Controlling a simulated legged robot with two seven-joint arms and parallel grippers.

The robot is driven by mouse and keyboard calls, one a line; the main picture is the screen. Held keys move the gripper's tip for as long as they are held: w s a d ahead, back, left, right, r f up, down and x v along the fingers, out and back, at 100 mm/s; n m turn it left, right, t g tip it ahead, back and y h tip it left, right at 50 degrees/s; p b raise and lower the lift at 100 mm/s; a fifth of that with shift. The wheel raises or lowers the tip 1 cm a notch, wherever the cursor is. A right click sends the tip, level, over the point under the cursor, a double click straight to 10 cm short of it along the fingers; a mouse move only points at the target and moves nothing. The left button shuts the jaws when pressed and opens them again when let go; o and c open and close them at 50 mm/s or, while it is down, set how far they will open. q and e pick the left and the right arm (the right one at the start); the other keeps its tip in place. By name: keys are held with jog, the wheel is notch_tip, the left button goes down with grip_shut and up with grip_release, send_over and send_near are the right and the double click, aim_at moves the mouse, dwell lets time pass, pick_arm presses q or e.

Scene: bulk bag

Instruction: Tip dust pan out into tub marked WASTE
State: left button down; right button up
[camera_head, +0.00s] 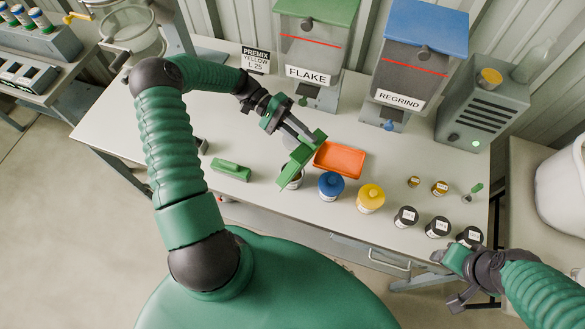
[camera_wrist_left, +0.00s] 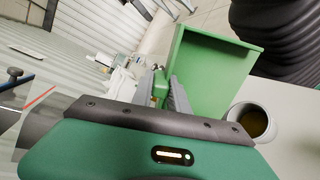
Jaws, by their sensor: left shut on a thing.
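My left gripper (camera_head: 307,136) is shut on the green dust pan (camera_head: 298,163) and holds it above the table. The pan is tilted, with its lower end over a small white tub (camera_head: 293,183), which it mostly hides. The left wrist view shows the pan (camera_wrist_left: 208,68) between the fingers, its visible inner face plain green with no dust that I can make out. Beside it there is a round white tub (camera_wrist_left: 236,113) with something brown inside. I cannot read any WASTE label. My right gripper (camera_head: 448,268) hangs at the table's front right edge; its finger opening is unclear.
An orange tray (camera_head: 340,160) lies right of the pan. Blue-lidded (camera_head: 330,185) and yellow-lidded (camera_head: 370,198) tubs stand close by, with several dark-topped jars further right. A green block-like brush (camera_head: 230,169) lies left. FLAKE (camera_head: 313,55) and REGRIND (camera_head: 410,75) hoppers stand behind.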

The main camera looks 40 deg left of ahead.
pick_arm(q)
jog(key=d+y+p, duration=0.1)
jog(key=d+f+y+p, duration=0.1)
jog(key=y+p, duration=0.1)
jog(key=d+f+y+p, duration=0.1)
jog(key=shift+s+d+f+y, duration=0.25)
jog(key=shift+d+y, duration=0.1)
jog(key=shift+y, duration=0.05)
jog(key=d+f+y, duration=0.2)
jog(key=d+f+y+p, duration=0.1)
jog(key=d+f+y, duration=0.1)
jog(key=d+y, duration=0.1)
jog(key=d+f+y, duration=0.2)
jog(key=y, duration=0.1)
jog(key=shift+d+f+t, duration=0.2)
jog(key=shift+t, duration=0.1)
jog(key=shift+d+f+y+p, duration=0.15)
jog(key=shift+f+y+p, duration=0.1)
jog(key=shift+y+p, duration=0.1)
jog(key=shift+s+d+f+y, duration=0.15)
jog(key=shift+d+f+y, duration=0.05)
jog(key=shift+f+y, duration=0.3)
jog(key=shift+s+d+f, duration=0.1)
jog(key=shift+s, duration=0.05)
jog(key=shift+d+r+p, duration=0.1)
jog(key=shift+r+p, duration=0.25)
jog(key=shift+p, duration=0.15)
notch_tip(320, 180, up, 6)
jog(key=p, duration=0.5)
jog(key=shift+r, duration=0.2)
